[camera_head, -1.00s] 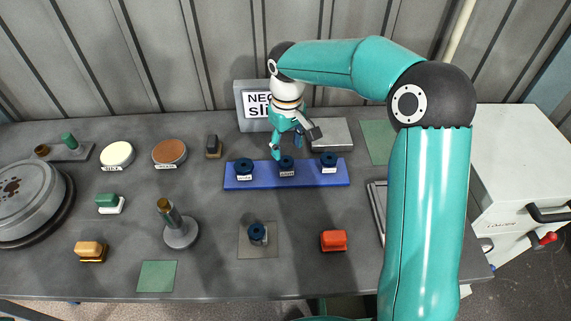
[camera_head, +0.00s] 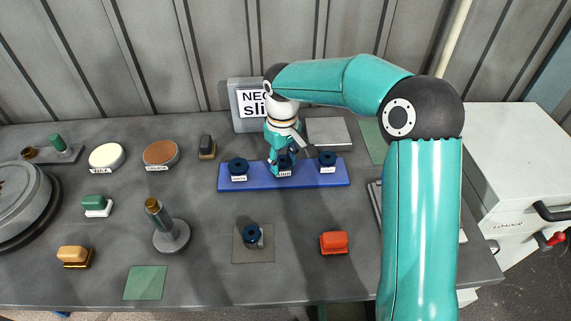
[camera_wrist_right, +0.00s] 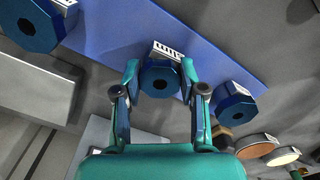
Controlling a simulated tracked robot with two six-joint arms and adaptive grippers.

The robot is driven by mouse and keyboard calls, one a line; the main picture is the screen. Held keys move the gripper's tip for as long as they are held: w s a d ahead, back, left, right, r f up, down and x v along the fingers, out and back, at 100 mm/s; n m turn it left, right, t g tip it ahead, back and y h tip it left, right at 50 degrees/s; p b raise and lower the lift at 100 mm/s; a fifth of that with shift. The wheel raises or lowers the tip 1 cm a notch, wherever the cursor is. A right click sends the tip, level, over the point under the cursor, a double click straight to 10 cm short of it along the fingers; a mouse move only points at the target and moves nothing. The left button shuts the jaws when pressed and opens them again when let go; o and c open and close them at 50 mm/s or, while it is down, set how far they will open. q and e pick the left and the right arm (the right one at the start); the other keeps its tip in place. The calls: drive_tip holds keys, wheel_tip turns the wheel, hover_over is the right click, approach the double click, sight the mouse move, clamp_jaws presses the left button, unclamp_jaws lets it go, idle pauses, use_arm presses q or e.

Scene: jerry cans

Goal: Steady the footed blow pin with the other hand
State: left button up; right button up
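The footed blow pin (camera_head: 160,218) stands on its round grey foot at the left middle of the bench, with a brown tip at its top. No gripper is near it. My right gripper (camera_head: 284,163) is low over the blue rack (camera_head: 312,180). In the right wrist view its fingers (camera_wrist_right: 160,75) are on both sides of the middle dark blue octagonal piece (camera_wrist_right: 160,82) and appear to touch it. The piece still sits at the rack. My left gripper is not in view.
A red block (camera_head: 334,242), a grey pad with a blue-topped piece (camera_head: 252,235) and a green mat (camera_head: 145,283) lie in front. White (camera_head: 107,157) and brown (camera_head: 160,153) discs are behind the blow pin. A large round grey thing (camera_head: 20,200) is far left.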

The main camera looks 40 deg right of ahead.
sight(283, 160)
drive_tip(key=c, duration=0.3)
drive_tip(key=shift+w+r+p, duration=0.1)
drive_tip(key=shift+r+p, duration=1.95)
drive_tip(key=shift+r, duration=0.5)
drive_tip(key=shift+c, duration=0.3)
drive_tip(key=shift+f, duration=0.1)
